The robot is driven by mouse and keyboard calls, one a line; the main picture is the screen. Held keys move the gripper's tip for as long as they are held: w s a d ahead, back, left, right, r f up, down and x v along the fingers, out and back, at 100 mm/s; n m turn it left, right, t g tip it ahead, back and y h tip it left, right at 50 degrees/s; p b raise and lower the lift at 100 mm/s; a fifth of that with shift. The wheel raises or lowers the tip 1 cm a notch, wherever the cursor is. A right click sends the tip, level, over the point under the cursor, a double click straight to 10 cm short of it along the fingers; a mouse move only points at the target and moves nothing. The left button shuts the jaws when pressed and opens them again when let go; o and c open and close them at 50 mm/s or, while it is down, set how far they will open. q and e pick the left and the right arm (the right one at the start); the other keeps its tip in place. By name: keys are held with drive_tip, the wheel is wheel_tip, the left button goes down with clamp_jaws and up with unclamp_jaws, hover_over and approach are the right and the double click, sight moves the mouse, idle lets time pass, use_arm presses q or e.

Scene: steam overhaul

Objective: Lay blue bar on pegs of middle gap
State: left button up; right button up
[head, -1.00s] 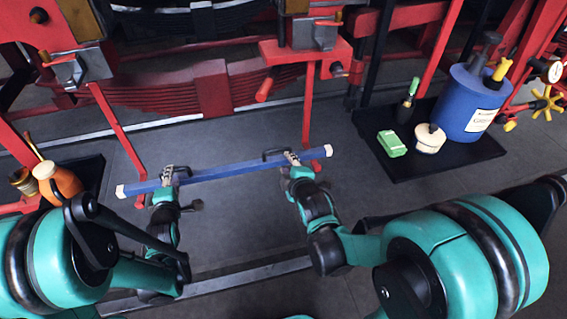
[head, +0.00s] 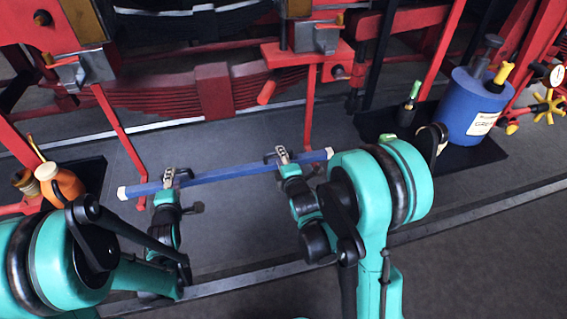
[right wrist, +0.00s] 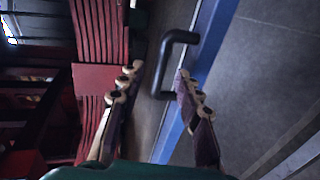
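The long blue bar (head: 225,173) with white ends and two black handles lies across the gap between two red uprights, the left upright (head: 121,140) and the right upright (head: 309,110). Red feet of the uprights show just under the bar near both ends, but contact is hard to tell. My left gripper (head: 169,174) is at the bar's left handle; its fingers are too small to read. My right gripper (head: 282,154) is beside the right handle. In the right wrist view my right gripper (right wrist: 157,72) has its fingers apart, with the black handle (right wrist: 178,38) beyond them, apparently not gripped.
An orange oil can (head: 62,184) stands at the left. Red leaf springs (head: 215,90) are behind the bar.

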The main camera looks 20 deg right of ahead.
drive_tip(key=x, duration=0.4)
drive_tip(key=shift+w, duration=0.25)
drive_tip(key=v, duration=0.5)
drive_tip(key=shift+s, duration=0.1)
use_arm(q)
drive_tip(key=shift+w, duration=0.15)
drive_tip(key=shift+x, duration=2.3)
use_arm(e)
drive_tip(key=shift+x, duration=2.55)
use_arm(q)
drive_tip(key=shift+c, duration=0.2)
use_arm(e)
drive_tip(key=shift+c, duration=0.2)
